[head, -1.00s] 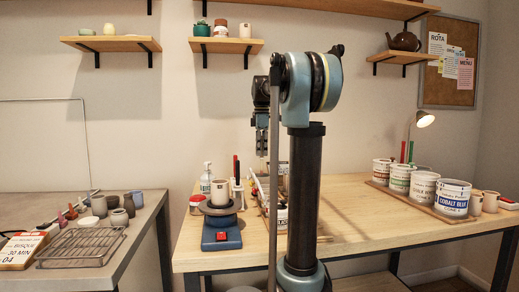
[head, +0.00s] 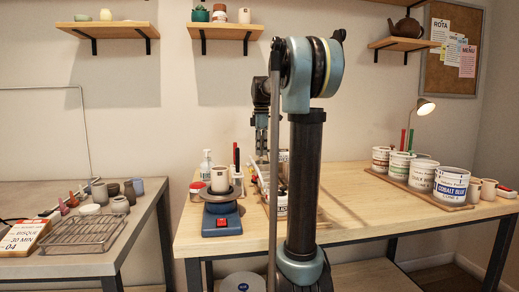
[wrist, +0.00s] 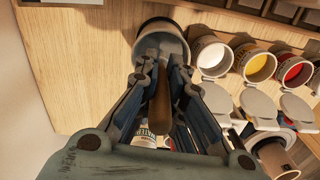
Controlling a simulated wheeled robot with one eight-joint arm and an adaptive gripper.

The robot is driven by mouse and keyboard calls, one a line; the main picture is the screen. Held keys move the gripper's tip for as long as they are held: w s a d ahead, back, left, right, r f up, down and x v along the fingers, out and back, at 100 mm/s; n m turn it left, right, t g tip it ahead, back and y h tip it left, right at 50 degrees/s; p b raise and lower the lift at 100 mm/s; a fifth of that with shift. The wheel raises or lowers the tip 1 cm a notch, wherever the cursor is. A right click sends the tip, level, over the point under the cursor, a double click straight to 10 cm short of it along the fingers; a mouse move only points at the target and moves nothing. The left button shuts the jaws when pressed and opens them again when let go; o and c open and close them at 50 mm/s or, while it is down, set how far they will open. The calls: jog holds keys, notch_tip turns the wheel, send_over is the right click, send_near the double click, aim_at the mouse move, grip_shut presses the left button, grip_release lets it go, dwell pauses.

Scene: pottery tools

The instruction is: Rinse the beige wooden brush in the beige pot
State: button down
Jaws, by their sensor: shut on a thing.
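My gripper (wrist: 164,78) is shut on a brown wooden handle (wrist: 161,108), which I take to be the brush. The handle runs between the fingers towards a pale pot (wrist: 178,38) at the top of the wrist view. The brush's far end is hard to make out, so I cannot tell whether it is inside the pot or just above it. In the head view my gripper (head: 262,155) points down over the back of the wooden table, beside my column. The brush and that pot are not clear there.
In the wrist view, open paint pots (wrist: 255,64) with lids stand close on the right, and a labelled bottle (wrist: 146,138) shows below. In the head view a cup (head: 220,180) stands on a blue-based wheel (head: 222,218). The table's middle right (head: 350,205) is clear.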

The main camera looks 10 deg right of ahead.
jog(key=shift+f, duration=0.2)
dwell(0.3)
jog(key=shift+s, duration=0.15)
jog(key=shift+s+d, duration=0.1)
jog(key=shift+s, duration=0.05)
